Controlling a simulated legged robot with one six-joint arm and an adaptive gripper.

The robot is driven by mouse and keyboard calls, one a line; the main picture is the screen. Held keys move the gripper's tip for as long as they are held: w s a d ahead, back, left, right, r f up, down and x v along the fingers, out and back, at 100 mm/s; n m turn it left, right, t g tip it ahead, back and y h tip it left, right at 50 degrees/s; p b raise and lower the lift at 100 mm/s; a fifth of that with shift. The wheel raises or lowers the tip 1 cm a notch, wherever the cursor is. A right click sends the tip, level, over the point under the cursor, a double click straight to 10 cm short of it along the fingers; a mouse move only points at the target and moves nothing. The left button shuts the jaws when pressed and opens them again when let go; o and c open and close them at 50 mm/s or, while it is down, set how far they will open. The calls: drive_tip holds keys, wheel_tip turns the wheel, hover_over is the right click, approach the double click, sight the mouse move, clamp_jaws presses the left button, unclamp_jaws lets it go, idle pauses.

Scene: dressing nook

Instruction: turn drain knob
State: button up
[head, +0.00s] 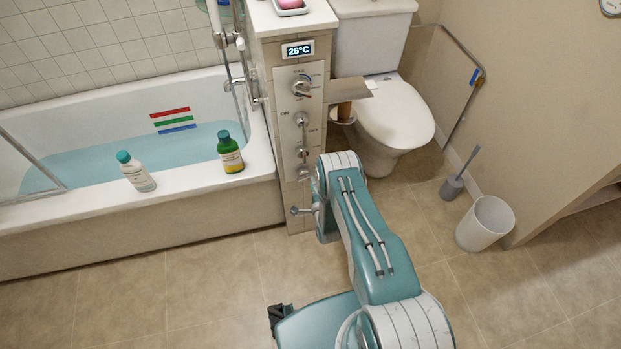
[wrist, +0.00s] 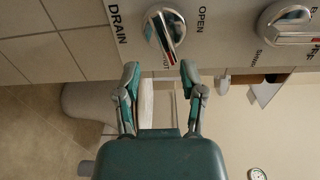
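The drain knob (wrist: 168,32) is a round chrome knob on a light panel, at the top middle of the wrist view. The word DRAIN is on its left and OPEN on its upper right. A red line on the knob points down toward a partly hidden label ending in "UT". My gripper (wrist: 160,75) is open and empty below the knob. Its two fingers are apart, with the tips just short of the knob, and I see no contact. In the head view my arm hides most of the gripper beside the lower part of the control panel (head: 284,150).
Another chrome knob (wrist: 287,22) is to the right in the wrist view. A bathtub (head: 200,188) with two bottles on its rim is left of the panel. A toilet (head: 395,115) and a white bin (head: 484,223) are to the right. The tiled floor (head: 210,285) is clear in front.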

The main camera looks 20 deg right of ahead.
sight(305, 180)
drive_tip(key=s, duration=0.9)
drive_tip(key=o, duration=0.6)
drive_tip(key=shift+o, duration=0.4)
drive_tip(key=n, duration=0.4)
drive_tip(key=shift+w+a+r+n, duration=0.1)
drive_tip(key=shift+w+a+n, duration=0.2)
drive_tip(key=shift+n, duration=0.1)
drive_tip(key=w+n, duration=0.4)
drive_tip(key=n, duration=0.1)
drive_tip(key=w+a+n, duration=0.1)
drive_tip(key=w+n, duration=0.3)
drive_tip(key=n, duration=0.2)
drive_tip(key=w+n, duration=0.3)
drive_tip(key=n, duration=0.2)
drive_tip(key=shift+w+a+r+n, duration=0.25)
drive_tip(key=shift+w+a+n, duration=0.1)
drive_tip(key=shift+w+n, duration=0.05)
drive_tip(key=c, duration=1)
